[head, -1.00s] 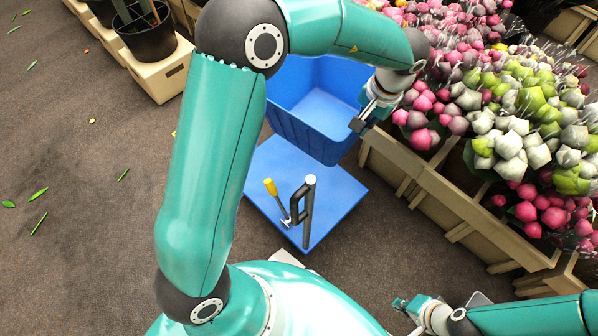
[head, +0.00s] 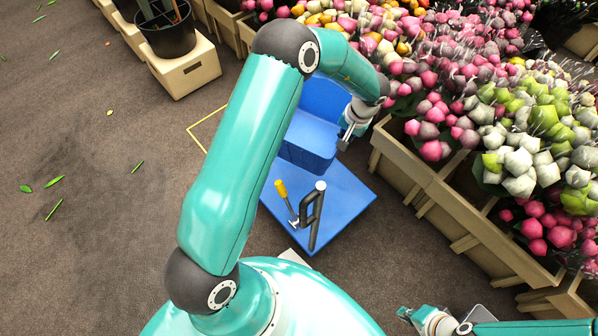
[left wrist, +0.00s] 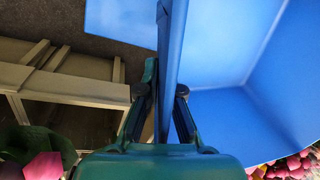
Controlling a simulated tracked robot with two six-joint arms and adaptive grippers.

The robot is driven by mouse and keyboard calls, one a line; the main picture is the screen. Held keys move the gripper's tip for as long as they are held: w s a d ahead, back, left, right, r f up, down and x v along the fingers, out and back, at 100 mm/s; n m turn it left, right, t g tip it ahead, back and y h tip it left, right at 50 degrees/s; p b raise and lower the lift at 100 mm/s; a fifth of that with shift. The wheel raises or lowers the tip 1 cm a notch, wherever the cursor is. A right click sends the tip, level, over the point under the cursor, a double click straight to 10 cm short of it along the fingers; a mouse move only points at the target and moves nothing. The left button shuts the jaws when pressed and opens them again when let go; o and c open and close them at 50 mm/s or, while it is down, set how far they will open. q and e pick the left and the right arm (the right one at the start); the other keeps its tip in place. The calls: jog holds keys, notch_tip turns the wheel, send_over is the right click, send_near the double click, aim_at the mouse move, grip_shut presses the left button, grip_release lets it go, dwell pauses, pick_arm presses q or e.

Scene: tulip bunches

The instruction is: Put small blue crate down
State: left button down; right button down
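The small blue crate (head: 306,138) hangs past the far side of a blue board (head: 345,203), partly hidden behind my left arm. My left gripper (head: 347,138) is at the crate's right side. In the left wrist view, its fingers (left wrist: 160,100) close on both sides of the crate's thin wall, with the crate's blue inside (left wrist: 225,110) to the right. Whether the crate's bottom touches anything is hidden. My right gripper (head: 407,313) is low at the right, apart from the crate; its fingers are too small to read.
A yellow floor outline (head: 204,130) shows left of the crate, partly covered. Wooden flower stands (head: 450,205) with tulips border the right. Open floor (head: 100,220) lies left.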

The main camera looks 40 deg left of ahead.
aim_at(331, 153)
pick_arm(q)
jog(key=shift+n, duration=0.3)
jog(key=f, duration=0.1)
jog(key=a+f, duration=0.1)
jog(key=f, duration=0.1)
jog(key=a+f, duration=0.1)
jog(key=shift+s+a+f+b, duration=0.1)
jog(key=shift+s+f+b, duration=0.25)
jog(key=shift+f, duration=0.05)
jog(key=shift+f+b, duration=3.9)
jog(key=shift+f, duration=5.25)
jog(key=c, duration=1.7)
grip_release()
jog(key=shift+f, duration=0.1)
jog(key=o, duration=0.4)
